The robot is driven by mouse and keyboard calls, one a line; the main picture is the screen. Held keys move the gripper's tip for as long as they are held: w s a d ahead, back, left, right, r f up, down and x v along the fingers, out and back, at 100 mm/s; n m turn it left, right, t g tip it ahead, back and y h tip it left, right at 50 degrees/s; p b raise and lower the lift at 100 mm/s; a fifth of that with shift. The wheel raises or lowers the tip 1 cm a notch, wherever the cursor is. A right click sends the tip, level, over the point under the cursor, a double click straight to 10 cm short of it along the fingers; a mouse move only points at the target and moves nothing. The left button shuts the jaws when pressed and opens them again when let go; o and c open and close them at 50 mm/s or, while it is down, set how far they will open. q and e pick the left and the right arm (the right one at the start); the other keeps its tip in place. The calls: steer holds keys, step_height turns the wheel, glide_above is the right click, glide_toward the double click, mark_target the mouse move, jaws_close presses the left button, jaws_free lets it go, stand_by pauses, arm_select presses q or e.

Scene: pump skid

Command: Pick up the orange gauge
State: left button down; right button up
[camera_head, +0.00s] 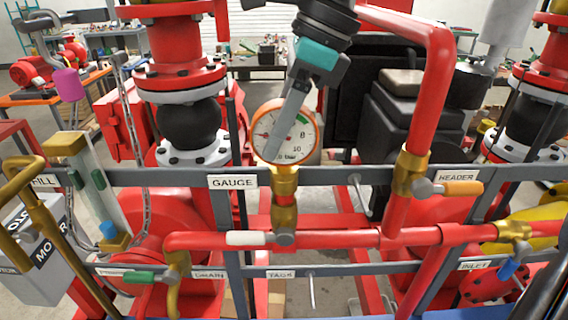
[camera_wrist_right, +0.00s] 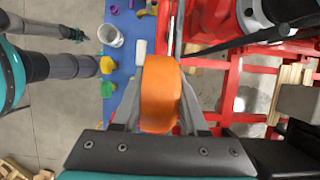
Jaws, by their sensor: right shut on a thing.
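The orange gauge (camera_head: 265,115) is a round dial with a white face and an orange rim. My right gripper (camera_head: 276,150) comes down from above, and one finger crosses the dial. In the right wrist view, the gauge's orange side (camera_wrist_right: 158,85) sits between the two grey fingers, which are shut on it.
A red pipe (camera_head: 340,239) runs across below the gauge, and another red pipe (camera_head: 432,100) rises on the right. A grey rail (camera_head: 330,176) crosses in front. Valves with coloured handles, such as the orange one (camera_head: 462,188), stand close by.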

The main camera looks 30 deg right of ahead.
jaws_close()
steer(key=shift+r, duration=0.1)
step_height(320, 180, up, 14)
steer(key=shift+f+p, duration=0.2)
steer(key=shift+p, duration=0.2)
step_height(320, 180, up, 14)
steer(key=p, duration=0.3)
steer(key=shift+r, duration=0.15)
